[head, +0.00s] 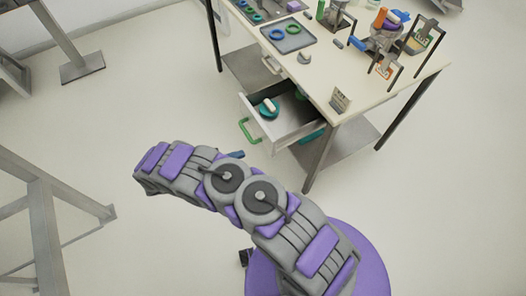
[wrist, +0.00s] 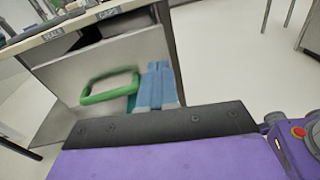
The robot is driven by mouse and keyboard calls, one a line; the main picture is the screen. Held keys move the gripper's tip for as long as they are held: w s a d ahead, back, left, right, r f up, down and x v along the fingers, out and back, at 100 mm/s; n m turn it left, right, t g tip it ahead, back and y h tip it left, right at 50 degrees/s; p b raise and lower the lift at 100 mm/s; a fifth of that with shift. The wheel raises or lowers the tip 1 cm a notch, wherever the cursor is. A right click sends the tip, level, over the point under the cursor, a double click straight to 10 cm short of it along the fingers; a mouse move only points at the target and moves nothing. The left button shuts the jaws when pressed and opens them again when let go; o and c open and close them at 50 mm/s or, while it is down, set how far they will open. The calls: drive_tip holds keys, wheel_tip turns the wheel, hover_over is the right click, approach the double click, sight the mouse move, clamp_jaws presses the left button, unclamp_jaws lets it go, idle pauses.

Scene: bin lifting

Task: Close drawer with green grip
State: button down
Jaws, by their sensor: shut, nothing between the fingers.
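The drawer (head: 304,121) with the green grip (head: 250,131) stands pulled out from under the worktable in the head view. A teal and white item (head: 268,108) lies inside it. In the wrist view the grey drawer front (wrist: 70,78) fills the upper left, with the green grip (wrist: 108,86) on it as a rounded loop. My gripper (wrist: 158,82) has blue fingers, shut and empty, just right of the grip in the picture. I cannot tell whether they touch the drawer front. In the head view my arm hides most of the gripper; only a blue bit shows.
The worktable (head: 345,72) carries a grey tray (head: 290,40) with rings, a small sign and several parts and stands. Its legs and lower shelf stand below the drawer. Grey metal frames (head: 45,205) stand at the left.

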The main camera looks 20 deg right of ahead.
wheel_tip(320, 180, down, 4)
drive_tip(key=s+a+n+t, duration=0.1)
drive_tip(key=n+b, duration=0.1)
drive_tip(key=b, duration=0.1)
approach(269, 148)
drive_tip(key=s+x, duration=0.1)
drive_tip(key=x, duration=0.3)
drive_tip(key=shift+w+d+r+t+b, duration=0.15)
drive_tip(key=shift+w+d+t+b, duration=0.4)
drive_tip(key=shift+d, duration=1.3)
drive_tip(key=shift+a, duration=0.1)
drive_tip(key=shift+w, duration=0.15)
